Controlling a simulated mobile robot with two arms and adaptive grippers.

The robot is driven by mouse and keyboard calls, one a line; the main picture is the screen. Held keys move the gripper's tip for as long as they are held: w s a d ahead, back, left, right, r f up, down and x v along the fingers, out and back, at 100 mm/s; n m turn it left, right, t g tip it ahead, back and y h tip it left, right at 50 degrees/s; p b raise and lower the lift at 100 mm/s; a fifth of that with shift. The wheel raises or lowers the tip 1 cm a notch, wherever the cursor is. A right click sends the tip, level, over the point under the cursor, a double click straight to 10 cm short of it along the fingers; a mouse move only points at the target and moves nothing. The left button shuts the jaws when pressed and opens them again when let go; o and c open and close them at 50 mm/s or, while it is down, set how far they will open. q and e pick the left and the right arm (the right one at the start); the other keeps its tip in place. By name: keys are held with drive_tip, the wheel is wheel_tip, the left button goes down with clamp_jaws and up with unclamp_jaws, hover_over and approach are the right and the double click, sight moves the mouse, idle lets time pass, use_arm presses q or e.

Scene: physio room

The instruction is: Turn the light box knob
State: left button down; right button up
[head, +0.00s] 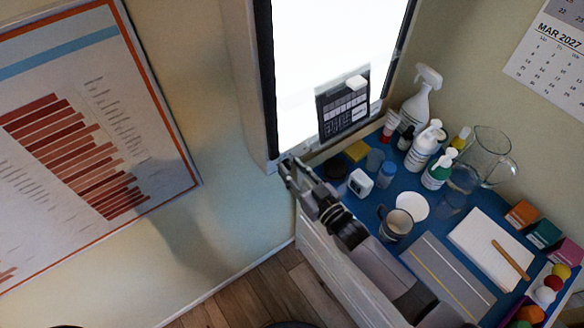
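The light box (306,55) hangs on the wall at the top middle, its panel glowing bright white. A dark film with a white patch (343,102) shows on its lower right part. My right gripper (288,164) reaches up from the lower right, with its fingertips at the light box's lower left corner. I cannot make out the knob; the fingertips may hide it. I cannot tell whether the fingers are closed on anything. My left gripper is not in view.
Right of my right arm, a blue-topped cabinet (460,210) holds spray and pump bottles (418,100), a clear jug (488,155), a mug (396,225), a notepad (490,248) and small boxes. A framed chart (85,130) hangs at left. The wall between is bare.

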drive_tip(key=v, duration=1.1)
drive_tip(key=shift+s+d, duration=0.15)
drive_tip(key=shift+s, duration=0.05)
drive_tip(key=s+d+m+g+h, duration=0.5)
drive_tip(key=s+d+g+h, duration=0.55)
drive_tip(key=s+d, duration=0.55)
wheel_tip(320, 180, down, 30)
drive_tip(key=s+a+g+b, duration=0.2)
drive_tip(key=s+b, duration=0.1)
drive_tip(key=s+d+f+g+b, duration=0.1)
drive_tip(key=s+d+f+b, duration=0.1)
drive_tip(key=s+f, duration=1.4)
wheel_tip(320, 180, down, 3)
drive_tip(key=shift+s+d+f+b, duration=0.2)
drive_tip(key=shift+s+d+b, duration=0.2)
drive_tip(key=shift+b, duration=0.1)
